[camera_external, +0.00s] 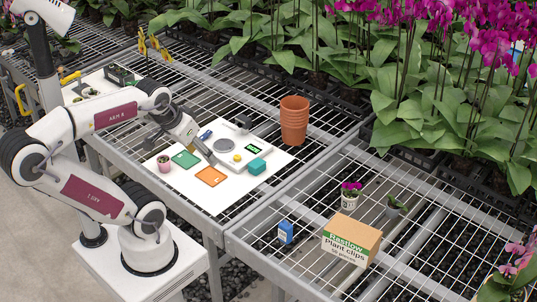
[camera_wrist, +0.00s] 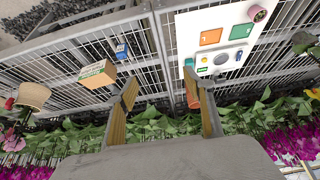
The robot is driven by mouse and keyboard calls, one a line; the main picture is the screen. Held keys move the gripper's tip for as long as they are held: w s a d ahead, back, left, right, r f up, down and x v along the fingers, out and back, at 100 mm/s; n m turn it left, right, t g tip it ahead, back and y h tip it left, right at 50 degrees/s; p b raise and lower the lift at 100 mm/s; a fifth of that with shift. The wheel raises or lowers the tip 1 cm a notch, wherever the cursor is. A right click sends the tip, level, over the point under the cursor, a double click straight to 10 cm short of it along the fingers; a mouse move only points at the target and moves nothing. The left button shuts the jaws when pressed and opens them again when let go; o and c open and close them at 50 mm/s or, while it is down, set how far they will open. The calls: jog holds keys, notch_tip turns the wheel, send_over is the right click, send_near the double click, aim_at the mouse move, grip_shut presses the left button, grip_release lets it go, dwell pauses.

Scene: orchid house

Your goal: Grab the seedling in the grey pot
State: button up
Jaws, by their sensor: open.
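The seedling in the grey pot (camera_external: 396,207) stands on the wire mesh of the right bench in the external view, with a few green leaves above a small pot. I cannot make it out in the wrist view. A pot with a magenta flower (camera_external: 350,195) stands to its left. My gripper (camera_external: 182,152) is over the white board on the left bench, well to the left of the seedling. In the wrist view my gripper (camera_wrist: 158,84) has its two fingers spread, with nothing between them but mesh and bench frame.
A plant clips carton (camera_external: 350,241) and a blue box (camera_external: 286,233) stand in front of the seedling. Stacked terracotta pots (camera_external: 294,120) stand on the left bench beside the white board (camera_external: 226,202). A pink pot (camera_external: 165,163) is on the board. Dense orchids line the back.

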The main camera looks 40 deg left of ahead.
jog(key=shift+o, duration=0.6)
jog(key=shift+w, duration=0.1)
jog(key=w+d+f+m+t+h, duration=0.1)
jog(key=w+d, duration=0.3)
jog(key=w, duration=0.6)
jog(key=w+d+f+m+t, duration=0.1)
jog(key=w+d+f, duration=0.15)
jog(key=w, duration=0.75)
jog(key=w+d+f+m+t+h, duration=0.1)
jog(key=w+d, duration=0.3)
jog(key=w, duration=0.6)
jog(key=w+d+f+m+h, duration=0.1)
jog(key=w+d+f, duration=0.2)
jog(key=d+f, duration=0.4)
jog(key=w+d+f+m+t+h, duration=0.1)
jog(key=w+d+f+h, duration=0.1)
jog(key=w+d+f, duration=0.2)
jog(key=w+d+f+m+h, duration=0.1)
jog(key=w+d+f, duration=0.3)
jog(key=d+f, duration=0.6)
jog(key=shift+d+f+m+t+h, duration=0.15)
jog(key=shift+f+m+t+h, duration=0.15)
jog(key=shift+m+h, duration=0.1)
jog(key=shift+w, duration=0.15)
